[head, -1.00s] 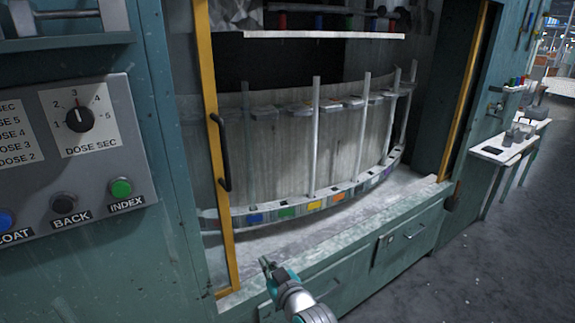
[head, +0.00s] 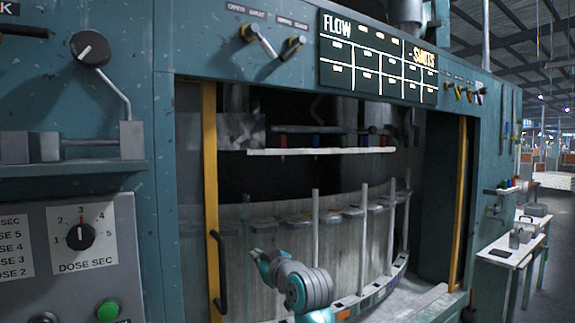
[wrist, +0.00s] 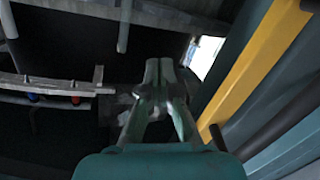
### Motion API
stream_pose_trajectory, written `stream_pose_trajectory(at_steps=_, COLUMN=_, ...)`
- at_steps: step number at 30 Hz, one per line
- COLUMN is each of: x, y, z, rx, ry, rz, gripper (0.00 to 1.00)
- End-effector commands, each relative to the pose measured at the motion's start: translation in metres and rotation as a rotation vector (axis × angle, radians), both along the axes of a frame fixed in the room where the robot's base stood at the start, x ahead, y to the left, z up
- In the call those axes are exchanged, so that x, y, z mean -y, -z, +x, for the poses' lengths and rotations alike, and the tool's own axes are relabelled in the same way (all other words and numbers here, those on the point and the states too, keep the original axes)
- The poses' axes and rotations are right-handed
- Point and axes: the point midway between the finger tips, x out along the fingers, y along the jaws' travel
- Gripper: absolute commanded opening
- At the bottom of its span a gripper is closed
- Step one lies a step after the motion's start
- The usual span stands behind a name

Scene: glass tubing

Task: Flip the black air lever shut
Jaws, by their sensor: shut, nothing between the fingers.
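No lever can be surely picked out as the black air lever. On the teal panel above the bay, a lever (head: 262,42) with a dark pivot and pale handle sits beneath a label that appears to read OPEN SHUT. A second small lever (head: 291,48) is just to its right. My gripper (head: 259,256) is in front of the bay, well below these levers. In the wrist view its fingertips (wrist: 158,66) are closed together and empty.
A yellow upright (head: 210,200) with a black handle (head: 218,270) stands left of my gripper; the upright also shows in the wrist view (wrist: 255,65). A white shelf (head: 320,151) and upright pale rods (head: 316,230) are inside the bay. A bent pipe with black knob (head: 92,48) is upper left.

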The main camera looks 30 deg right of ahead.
Motion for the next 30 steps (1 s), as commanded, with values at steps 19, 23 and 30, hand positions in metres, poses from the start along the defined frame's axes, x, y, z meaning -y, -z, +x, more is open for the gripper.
stream_pose_trajectory(at_steps=19, x=0.028, y=-0.236, z=-0.01, rx=0.032, ry=-0.027, rz=-0.164, gripper=0.0)
stream_pose_trajectory(at_steps=23, x=0.03, y=-0.283, z=-0.024, rx=0.035, ry=-0.031, rz=-0.2, gripper=0.0)
stream_pose_trajectory(at_steps=30, x=0.029, y=-0.367, z=-0.058, rx=0.04, ry=-0.036, rz=-0.274, gripper=0.0)
